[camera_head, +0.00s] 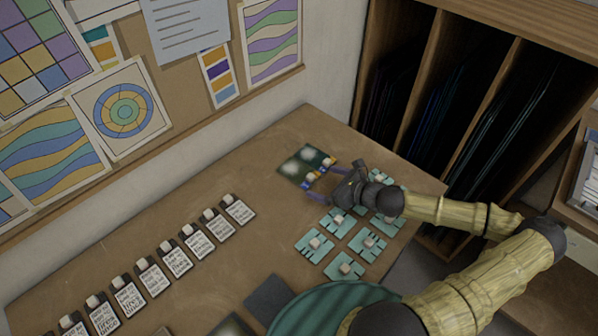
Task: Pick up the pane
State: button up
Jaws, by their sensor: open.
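A dark green pane (297,162) with pale blurred spots lies flat near the back of the brown table. A small pale block, with blue and yellow bits beside it, sits at its right edge. My gripper (317,180) is just right of this pane, low over the table, with its fingers pointing left toward it. The jaws are open, with nothing seen held between them. Whether a fingertip touches the pane or the block is too small to tell. Several teal pieces (315,244) with pale knobs lie in rows in front of and below my gripper.
A diagonal row of white labelled cards (126,297) with pale knobs runs along the table's left. A dark flat square (268,297) lies near the front. A wooden rack (437,75) of dark sheets stands behind at right. The table's middle (240,165) is clear.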

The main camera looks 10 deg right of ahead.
aim_at(313, 179)
jog(key=shift+w+a+f, duration=0.15)
jog(key=shift+w, duration=0.05)
jog(key=shift+s, duration=0.15)
jog(key=x, duration=0.1)
jog(key=p+x, duration=0.1)
jog(key=x, duration=0.1)
jog(key=p+x, duration=0.1)
jog(key=shift+w+a, duration=0.15)
jog(key=shift+w, duration=0.2)
jog(key=shift+w+a, duration=0.15)
jog(key=shift+a, duration=0.05)
jog(key=shift+f, duration=0.1)
jog(key=shift+f, duration=0.1)
jog(key=shift+c, duration=0.5)
